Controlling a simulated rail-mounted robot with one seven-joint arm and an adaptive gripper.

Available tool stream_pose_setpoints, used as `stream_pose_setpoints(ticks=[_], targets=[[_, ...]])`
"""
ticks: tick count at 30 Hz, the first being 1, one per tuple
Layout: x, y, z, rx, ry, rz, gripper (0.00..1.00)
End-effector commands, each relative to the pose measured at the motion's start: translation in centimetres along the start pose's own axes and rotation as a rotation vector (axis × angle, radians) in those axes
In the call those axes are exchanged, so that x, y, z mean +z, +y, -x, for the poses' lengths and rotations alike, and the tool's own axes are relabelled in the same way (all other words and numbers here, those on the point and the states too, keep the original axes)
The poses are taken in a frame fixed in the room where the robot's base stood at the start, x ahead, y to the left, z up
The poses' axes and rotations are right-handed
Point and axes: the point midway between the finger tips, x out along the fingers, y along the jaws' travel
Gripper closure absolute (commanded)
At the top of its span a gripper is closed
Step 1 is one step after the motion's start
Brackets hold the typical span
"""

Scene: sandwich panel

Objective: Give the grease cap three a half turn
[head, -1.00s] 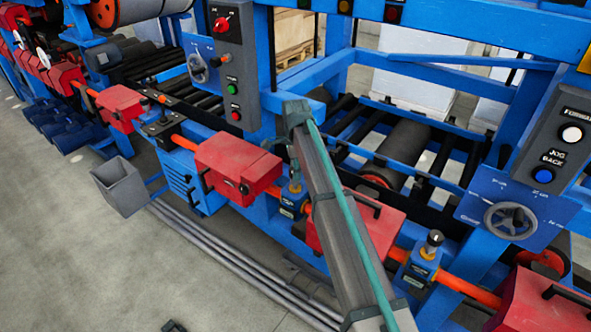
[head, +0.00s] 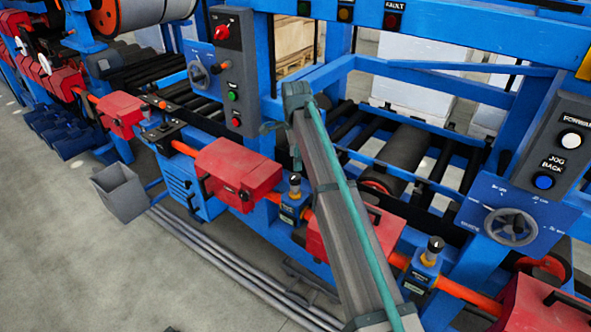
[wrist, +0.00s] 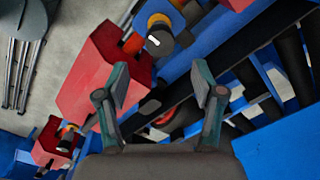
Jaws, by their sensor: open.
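Two dark grease caps stand on blue bearing blocks along the orange shaft in the head view: one near the middle (head: 295,180), one farther right (head: 433,244). I cannot read which is number three. In the wrist view one dark cap with a white mark (wrist: 159,39) lies ahead of my gripper (wrist: 161,88), near the top middle. Another cap (wrist: 65,137) shows small at lower left. My gripper is open, its two grey-green fingers apart with nothing between them, and it touches no cap. In the head view my arm partly hides the gripper.
Red guards flank the caps, one left (head: 237,172) and one partly behind my arm (head: 388,228). Black rollers and blue frame lie behind. A grey bin (head: 120,192) and long pipes (head: 235,268) are in front; open floor is at lower left.

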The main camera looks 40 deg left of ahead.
Motion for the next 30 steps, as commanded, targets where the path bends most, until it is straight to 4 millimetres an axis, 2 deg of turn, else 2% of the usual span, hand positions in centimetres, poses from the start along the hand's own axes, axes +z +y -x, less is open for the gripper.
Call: stream_pose_setpoints(ticks=[3,6,12,25,28,30], targets=[[0.0,-0.1,2.1,-0.001,0.0,0.0,0.32],[0.0,-0.1,3.3,0.0,0.0,0.0,0.32],[0.0,0.0,4.4,0.001,0.0,0.0,0.32],[0.0,0.0,4.4,0.001,0.0,0.0,0.32],[0.7,-0.1,3.5,-0.003,0.007,0.018,0.32],[1.8,-0.4,2.2,-0.011,0.018,0.05,0.32]])
